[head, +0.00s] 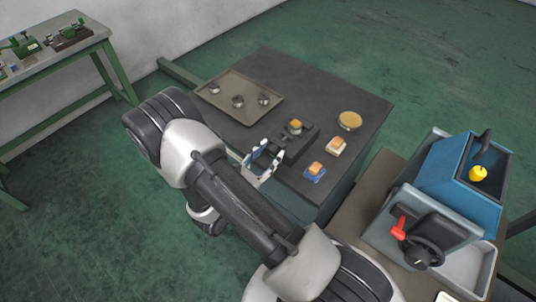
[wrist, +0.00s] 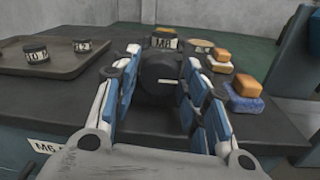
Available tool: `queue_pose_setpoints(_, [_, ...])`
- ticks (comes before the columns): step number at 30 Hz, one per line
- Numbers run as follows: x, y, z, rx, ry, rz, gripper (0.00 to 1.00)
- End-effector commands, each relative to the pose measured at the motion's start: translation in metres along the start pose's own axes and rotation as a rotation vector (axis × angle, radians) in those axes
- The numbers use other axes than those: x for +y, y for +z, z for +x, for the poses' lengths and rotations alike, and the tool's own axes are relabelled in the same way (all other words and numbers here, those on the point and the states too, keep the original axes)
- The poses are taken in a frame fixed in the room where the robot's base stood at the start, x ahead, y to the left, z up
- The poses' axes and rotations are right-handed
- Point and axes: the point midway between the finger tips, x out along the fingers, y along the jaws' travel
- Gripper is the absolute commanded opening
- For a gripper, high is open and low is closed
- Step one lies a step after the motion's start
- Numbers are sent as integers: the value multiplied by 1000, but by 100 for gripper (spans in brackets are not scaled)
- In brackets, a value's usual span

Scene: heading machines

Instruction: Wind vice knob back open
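The small dark vice (head: 302,138) sits on the dark bench top and holds a part with an orange-brown top (head: 295,126). Its dark round knob (wrist: 160,72) faces me in the wrist view. My gripper (head: 267,156) is at the vice's near left side. In the wrist view my gripper's (wrist: 158,62) blue and white fingers stand spread, one on each side of the knob. They look open, and I cannot see clear contact. In the head view the knob is hidden behind the fingers.
Two blocks (head: 335,146) (head: 315,169) and a round yellow-topped disc (head: 350,120) lie right of the vice. A blue machine (head: 455,180) with a red lever and black handwheel stands at the right.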

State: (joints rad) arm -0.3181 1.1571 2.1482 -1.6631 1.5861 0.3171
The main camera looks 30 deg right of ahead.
Motion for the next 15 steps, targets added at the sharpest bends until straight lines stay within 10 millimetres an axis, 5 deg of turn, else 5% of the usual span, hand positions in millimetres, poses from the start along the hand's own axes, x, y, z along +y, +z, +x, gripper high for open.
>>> queue_pose_setpoints(15, [0, 0, 0, 0, 0, -2, 10])
